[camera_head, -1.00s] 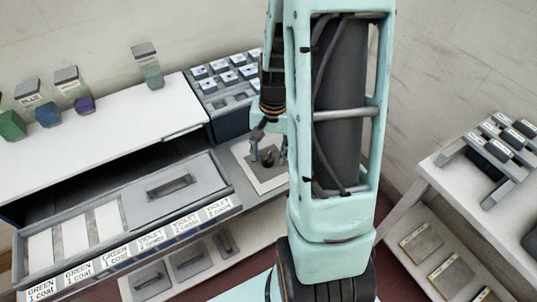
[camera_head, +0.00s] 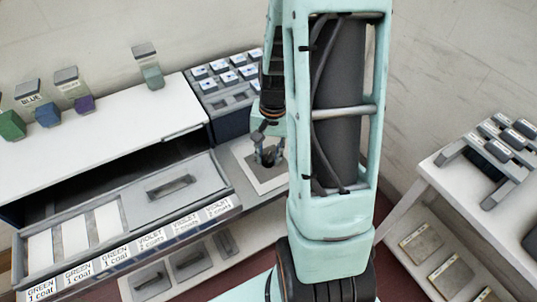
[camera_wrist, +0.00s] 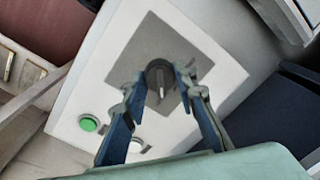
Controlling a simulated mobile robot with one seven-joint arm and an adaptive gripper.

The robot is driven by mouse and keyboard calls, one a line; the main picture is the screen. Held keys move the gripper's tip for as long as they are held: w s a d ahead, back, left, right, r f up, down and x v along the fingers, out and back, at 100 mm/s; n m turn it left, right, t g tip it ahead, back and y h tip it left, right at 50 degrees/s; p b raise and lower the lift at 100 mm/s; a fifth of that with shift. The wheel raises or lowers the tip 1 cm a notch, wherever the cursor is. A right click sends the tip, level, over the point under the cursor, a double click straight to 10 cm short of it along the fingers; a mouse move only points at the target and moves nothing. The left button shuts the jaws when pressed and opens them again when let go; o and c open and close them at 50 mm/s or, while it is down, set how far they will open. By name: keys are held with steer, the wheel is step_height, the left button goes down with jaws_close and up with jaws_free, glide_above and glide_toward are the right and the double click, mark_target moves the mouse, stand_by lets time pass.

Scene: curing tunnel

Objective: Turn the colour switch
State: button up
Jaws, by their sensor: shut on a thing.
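The colour switch (camera_wrist: 160,84) is a dark round knob with a lighter bar across it, on a grey plate (camera_wrist: 130,57) of a white panel (camera_wrist: 90,75) in the wrist view. My gripper (camera_wrist: 167,82) has its two blue-grey fingers on either side of the knob, shut on it. In the head view my gripper (camera_head: 269,155) is low over the panel (camera_head: 270,183), right of the drawer, and the knob is mostly hidden by the fingers. A green button (camera_wrist: 88,123) and a white button (camera_wrist: 135,145) sit on the same panel.
An open drawer (camera_head: 205,190) with colour-labelled slots lies left of the panel. A rack of labelled blocks (camera_head: 226,75) stands behind it. Coloured sample blocks (camera_head: 150,75) stand on the white tunnel top (camera_head: 100,130). A side table (camera_head: 440,175) is at right.

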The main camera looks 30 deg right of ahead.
steer(key=shift+n, duration=0.3)
steer(key=n+b, duration=0.1)
steer(key=n, duration=0.2)
steer(key=shift+n, duration=0.4)
steer(key=n, duration=0.5)
steer(key=shift+n+g+b, duration=0.3)
steer(key=shift+b, duration=0.05)
steer(key=n, duration=0.5)
steer(key=shift+p, duration=0.4)
steer(key=n+p, duration=0.1)
steer(key=n, duration=0.3)
steer(key=shift+a+n+g, duration=0.1)
steer(key=shift+n+g, duration=0.2)
steer(key=o, duration=1.2)
steer(key=shift+w, duration=0.1)
steer(key=shift+c, duration=0.2)
